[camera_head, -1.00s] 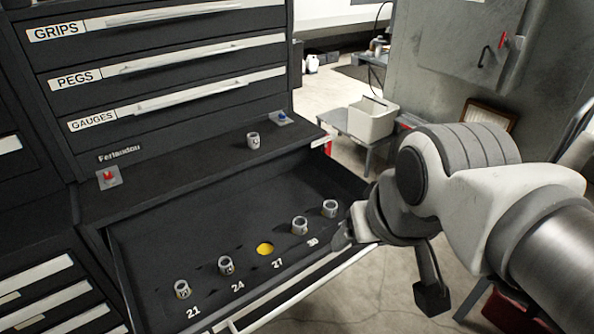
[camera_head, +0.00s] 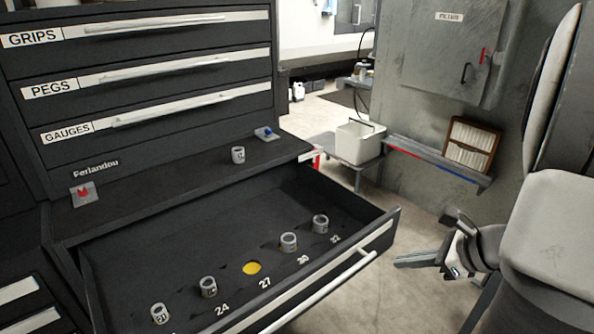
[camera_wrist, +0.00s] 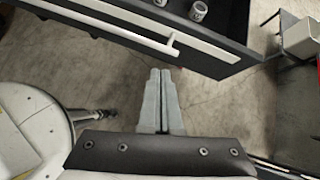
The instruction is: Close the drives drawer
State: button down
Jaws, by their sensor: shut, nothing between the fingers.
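The black drawer (camera_head: 180,260) stands pulled out below the ledge in the head view, with a long pale handle (camera_head: 322,292) along its front. The front and handle also show at the top of the wrist view (camera_wrist: 150,35). I cannot read a drives label. Inside, several metal sockets stand by numbers, such as one near 30 (camera_head: 288,242); a yellow spot (camera_head: 252,268) by 27 is bare. My gripper (camera_head: 398,263) is shut and empty, in front of the drawer's right end and apart from it. Its fingers (camera_wrist: 160,72) point toward the drawer front.
A lone socket (camera_head: 238,155) stands on the ledge (camera_head: 180,175) above the drawer, between a red button (camera_head: 84,192) and a blue one (camera_head: 265,132). Shut drawers marked GRIPS, PEGS and GAUGES are above. A white bin (camera_head: 360,142) stands behind. Open floor lies right of the drawer.

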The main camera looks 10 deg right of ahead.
jog(key=d+f+m+h, duration=0.1)
jog(key=d+f+m, duration=0.2)
jog(key=d, duration=0.1)
jog(key=w+a+f+b, duration=0.3)
jog(key=w+a+f, duration=0.2)
jog(key=w, duration=0.5)
jog(key=shift+f+t, duration=0.4)
jog(key=shift+f, duration=0.2)
jog(key=shift+w, duration=0.1)
